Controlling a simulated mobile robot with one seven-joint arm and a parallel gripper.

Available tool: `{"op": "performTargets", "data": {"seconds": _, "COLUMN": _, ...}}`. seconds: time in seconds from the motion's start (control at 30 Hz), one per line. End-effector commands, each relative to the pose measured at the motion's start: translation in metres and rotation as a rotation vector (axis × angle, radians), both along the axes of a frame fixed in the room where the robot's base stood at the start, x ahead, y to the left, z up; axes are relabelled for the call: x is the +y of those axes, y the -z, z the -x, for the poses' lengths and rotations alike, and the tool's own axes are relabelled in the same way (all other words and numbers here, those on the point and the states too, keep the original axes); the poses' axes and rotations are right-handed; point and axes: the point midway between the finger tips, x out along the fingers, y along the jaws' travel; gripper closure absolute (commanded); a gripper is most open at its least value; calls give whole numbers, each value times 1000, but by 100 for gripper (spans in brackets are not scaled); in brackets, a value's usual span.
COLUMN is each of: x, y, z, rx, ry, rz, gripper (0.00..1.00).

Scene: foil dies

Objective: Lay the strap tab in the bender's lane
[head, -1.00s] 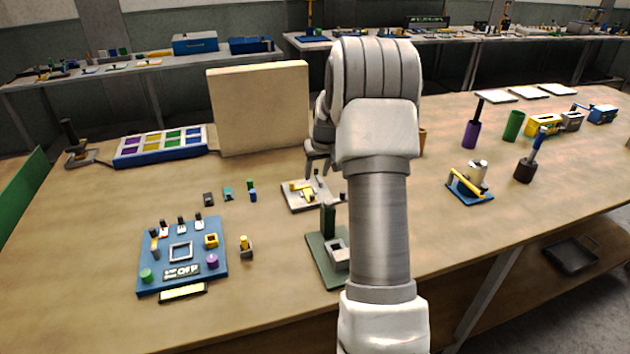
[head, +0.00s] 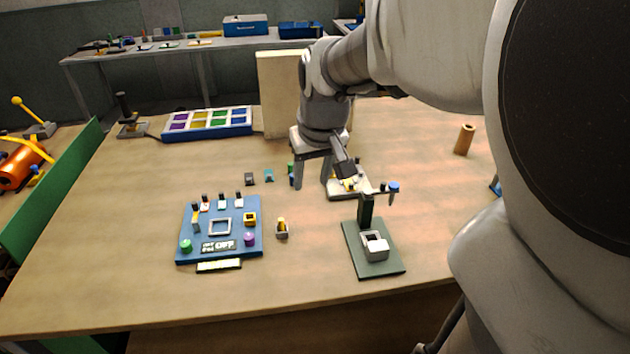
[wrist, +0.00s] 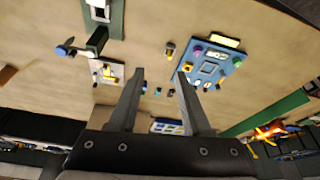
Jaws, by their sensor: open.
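My gripper (head: 312,188) is open and empty above the table, fingers pointing down, just left of a pale plate. Its two fingers also show apart in the wrist view (wrist: 160,75). The pale plate with yellow parts, which looks like the bender (head: 338,192), is partly hidden behind my wrist; it also shows in the wrist view (wrist: 112,68). Its lane is too small to make out. Small dark (head: 250,179), teal (head: 269,175) and green-blue (head: 291,178) pieces lie left of my gripper. I cannot tell which piece, if any, is the strap tab.
A green press-like stand (head: 358,262) with a blue-tipped lever stands in front of the pale plate. A blue board (head: 190,256) with knobs lies front left, beside a small yellow-and-grey piece (head: 282,230). A colored-cell tray (head: 205,134) and upright tan panel (head: 277,95) stand behind.

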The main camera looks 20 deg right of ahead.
Motion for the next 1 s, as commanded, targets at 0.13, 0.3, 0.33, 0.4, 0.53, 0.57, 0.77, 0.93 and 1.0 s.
{"op": "performTargets", "data": {"seconds": 0.13, "x": 37, "y": -47, "z": 55, "rx": -124, "ry": -48, "rz": 22, "gripper": 52}}
{"op": "performTargets", "data": {"seconds": 0.3, "x": 58, "y": -41, "z": 108, "rx": -140, "ry": -78, "rz": 15, "gripper": 52}}
{"op": "performTargets", "data": {"seconds": 0.33, "x": 61, "y": -40, "z": 115, "rx": -143, "ry": -82, "rz": 13, "gripper": 52}}
{"op": "performTargets", "data": {"seconds": 0.4, "x": 65, "y": -36, "z": 130, "rx": -148, "ry": -87, "rz": 10, "gripper": 52}}
{"op": "performTargets", "data": {"seconds": 0.53, "x": 68, "y": -30, "z": 146, "rx": -152, "ry": -92, "rz": 7, "gripper": 52}}
{"op": "performTargets", "data": {"seconds": 0.57, "x": 69, "y": -29, "z": 148, "rx": -152, "ry": -92, "rz": 6, "gripper": 52}}
{"op": "performTargets", "data": {"seconds": 0.77, "x": 70, "y": -26, "z": 152, "rx": -148, "ry": -95, "rz": 2, "gripper": 52}}
{"op": "performTargets", "data": {"seconds": 0.93, "x": 70, "y": -26, "z": 152, "rx": -149, "ry": -95, "rz": 1, "gripper": 52}}
{"op": "performTargets", "data": {"seconds": 1.0, "x": 70, "y": -26, "z": 152, "rx": -148, "ry": -96, "rz": 2, "gripper": 52}}
